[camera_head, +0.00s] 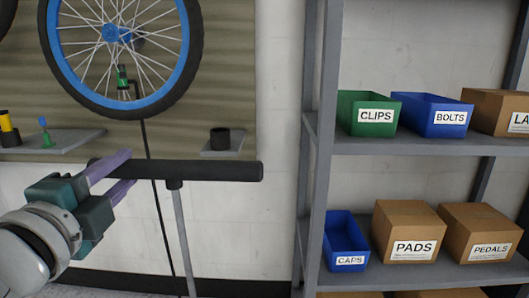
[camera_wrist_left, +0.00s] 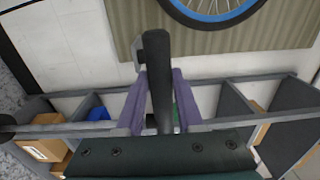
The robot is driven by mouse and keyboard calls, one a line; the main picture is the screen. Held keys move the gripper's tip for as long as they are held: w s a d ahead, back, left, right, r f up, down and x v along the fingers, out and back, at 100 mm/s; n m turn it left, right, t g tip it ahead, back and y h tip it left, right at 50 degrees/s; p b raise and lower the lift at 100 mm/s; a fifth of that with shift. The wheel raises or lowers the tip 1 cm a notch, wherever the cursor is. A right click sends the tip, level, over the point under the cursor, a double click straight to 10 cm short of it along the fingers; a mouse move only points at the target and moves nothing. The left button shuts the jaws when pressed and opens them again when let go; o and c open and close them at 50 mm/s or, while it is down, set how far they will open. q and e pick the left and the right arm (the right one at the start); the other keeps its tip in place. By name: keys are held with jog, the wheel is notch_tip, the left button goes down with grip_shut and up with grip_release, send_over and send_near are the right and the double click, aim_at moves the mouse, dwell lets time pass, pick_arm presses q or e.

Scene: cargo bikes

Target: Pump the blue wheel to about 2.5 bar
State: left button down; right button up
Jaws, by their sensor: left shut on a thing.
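The blue wheel (camera_head: 135,106), with a black tyre, hangs in front of a tan board at the upper left; its lower part also shows in the left wrist view (camera_wrist_left: 215,16). A green-and-grey pump head (camera_head: 123,84) sits at the wheel's lower rim, and a black hose (camera_head: 150,160) runs down from it. The pump's black bar handle (camera_head: 210,171) lies level on a grey rod (camera_head: 183,235). My left gripper (camera_head: 128,168) is shut on the handle's left part; the handle also shows between the fingers in the wrist view (camera_wrist_left: 157,70). The pump body and any gauge are hidden.
A grey shelf unit (camera_head: 312,130) stands at the right with a green clips bin (camera_head: 350,102), blue bolts bin (camera_head: 420,104), blue caps bin (camera_head: 343,233) and cardboard boxes (camera_head: 408,218). Small ledges (camera_head: 60,142) with little items sit below the wheel.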

pick_arm(q)
notch_tip(320, 180, down, 25)
jog(key=b, duration=2.1)
jog(key=shift+f+b, duration=0.2)
jog(key=shift+b, duration=0.15)
jog(key=shift+c, duration=1)
grip_release()
jog(key=shift+r, duration=0.45)
pick_arm(e)
notch_tip(320, 180, down, 22)
jog(key=shift+f, duration=0.15)
pick_arm(q)
jog(key=s+p, duration=0.2)
jog(key=s, duration=0.7)
jog(key=shift+a, duration=0.15)
pick_arm(e)
jog(key=shift+r, duration=0.75)
pick_arm(q)
jog(key=shift+r, duration=0.15)
pick_arm(e)
jog(key=shift+r, duration=0.1)
